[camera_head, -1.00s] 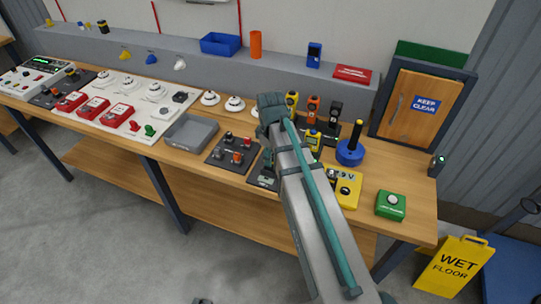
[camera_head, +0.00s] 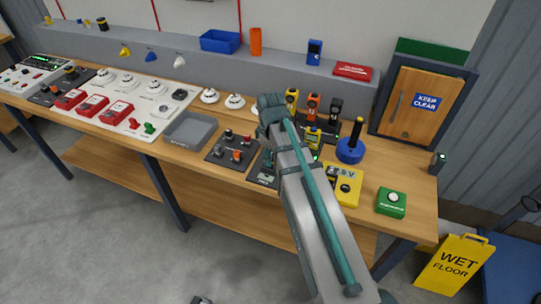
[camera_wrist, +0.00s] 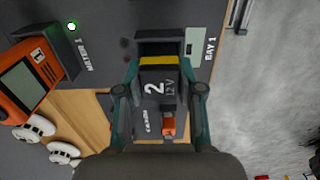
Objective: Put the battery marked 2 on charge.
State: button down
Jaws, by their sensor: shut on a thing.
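A small pale display (camera_wrist: 193,40) is beside that block.
A METER 1 plate with a green light (camera_wrist: 71,27) and an orange meter (camera_wrist: 20,90) lies left in the wrist view.

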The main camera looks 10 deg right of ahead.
jog(key=shift+f, duration=0.15)
jog(key=shift+c, duration=1.6)
grip_release()
jog(key=shift+r+p, duration=2.6)
jog(key=shift+r, duration=0.95)
